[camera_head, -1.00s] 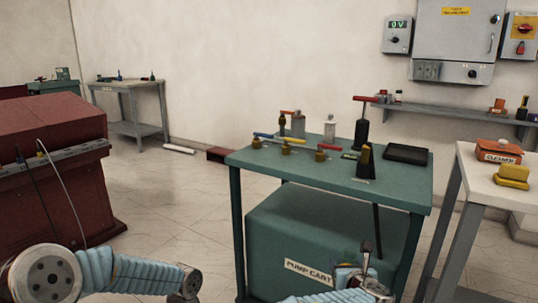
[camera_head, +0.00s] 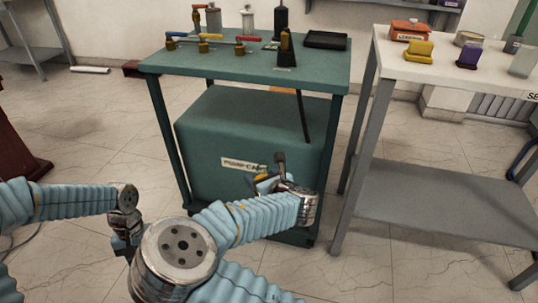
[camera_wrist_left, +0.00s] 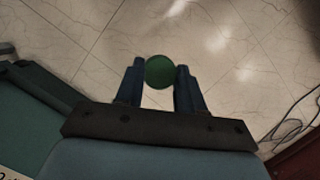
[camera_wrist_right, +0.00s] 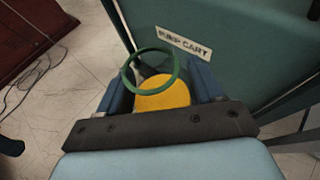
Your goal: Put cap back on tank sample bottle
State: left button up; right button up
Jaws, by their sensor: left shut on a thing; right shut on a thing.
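In the left wrist view a round dark green cap (camera_wrist_left: 160,72) sits between the fingertips of my left gripper (camera_wrist_left: 161,78), which is shut on it. In the right wrist view my right gripper (camera_wrist_right: 160,90) is shut on the sample bottle, whose open green rim (camera_wrist_right: 127,72) faces the camera, with yellow showing below it. The bottle carries no cap.
The green pump cart (camera_head: 245,155) stands close behind my right gripper, with valves and tools on its top. A white-topped grey table (camera_head: 430,70) at right holds a yellow item (camera_head: 418,51), an orange box (camera_head: 409,30) and jars. Floor between is clear.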

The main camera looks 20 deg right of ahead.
jog(key=s+a+f+n+g+y, duration=0.2)
jog(key=s+a+f+n+y, duration=0.3)
jog(key=a+f, duration=0.4)
jog(key=shift+s+a+f+g+y, duration=0.3)
jog(key=shift+a+y, duration=0.1)
jog(key=shift+a, duration=0.4)
pick_arm(q)
jog(key=w+d+r+n+t+h, duration=0.1)
jog(key=d+r+n, duration=0.4)
jog(key=d, duration=0.3)
jog(key=w+d+r+n+t+h, duration=0.1)
jog(key=w+d+r+n, duration=0.1)
jog(key=d+r+n, duration=0.4)
jog(key=w+d+r+n+h, duration=0.1)
jog(key=d+r+n, duration=0.4)
jog(key=d, duration=0.6)
jog(key=shift+w+r+n+t, duration=0.3)
jog(key=shift+w+t, duration=0.1)
jog(key=shift+w, duration=0.15)
jog(key=shift+d+f, duration=0.1)
jog(key=shift+f, duration=0.05)
jog(key=shift+f, duration=1.9)
